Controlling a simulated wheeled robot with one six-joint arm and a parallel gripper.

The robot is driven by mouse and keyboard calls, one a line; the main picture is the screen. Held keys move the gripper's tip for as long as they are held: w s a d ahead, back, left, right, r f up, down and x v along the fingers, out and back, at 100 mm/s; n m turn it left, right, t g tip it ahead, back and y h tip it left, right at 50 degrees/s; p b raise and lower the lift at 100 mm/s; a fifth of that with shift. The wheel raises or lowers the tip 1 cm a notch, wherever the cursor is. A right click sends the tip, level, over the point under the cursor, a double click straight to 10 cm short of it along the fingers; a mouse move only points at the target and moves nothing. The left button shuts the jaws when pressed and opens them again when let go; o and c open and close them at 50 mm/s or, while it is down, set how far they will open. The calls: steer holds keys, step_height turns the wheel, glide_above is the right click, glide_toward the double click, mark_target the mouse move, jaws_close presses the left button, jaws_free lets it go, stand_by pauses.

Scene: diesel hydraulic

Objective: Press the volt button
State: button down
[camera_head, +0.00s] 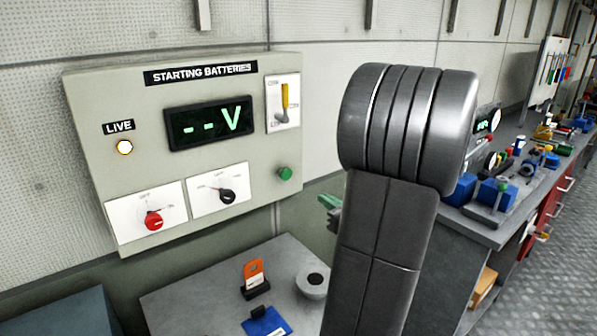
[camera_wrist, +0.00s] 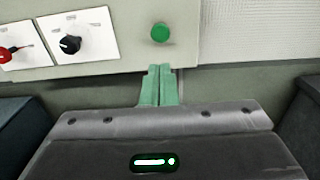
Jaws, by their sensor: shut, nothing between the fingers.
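The green volt button (camera_head: 285,173) is a round green knob at the lower right of the beige STARTING BATTERIES panel (camera_head: 90,90). It also shows in the wrist view (camera_wrist: 161,33), just above my fingertips. My gripper (camera_wrist: 160,70) is shut, its two green fingers together and empty, below the button and apart from it in the picture. In the head view my gripper (camera_head: 328,203) is partly hidden behind my arm, to the lower right of the button. The display (camera_head: 209,122) reads "--V" in green.
The panel also has a lit LIVE lamp (camera_head: 124,147), a red knob (camera_head: 153,220), a black knob (camera_head: 227,196) and a yellow-handled lever (camera_head: 284,97). Below is a grey table (camera_head: 190,298) with an orange tag (camera_head: 253,272). A cluttered workbench (camera_head: 487,232) stands at the right.

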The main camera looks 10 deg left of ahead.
mark_target(288, 174)
steer(key=shift+r, duration=0.1)
steer(key=p+x, duration=0.3)
steer(key=x, duration=0.9)
steer(key=shift+w+a, duration=0.25)
steer(key=shift+a, duration=0.05)
steer(key=shift+w+a, duration=0.45)
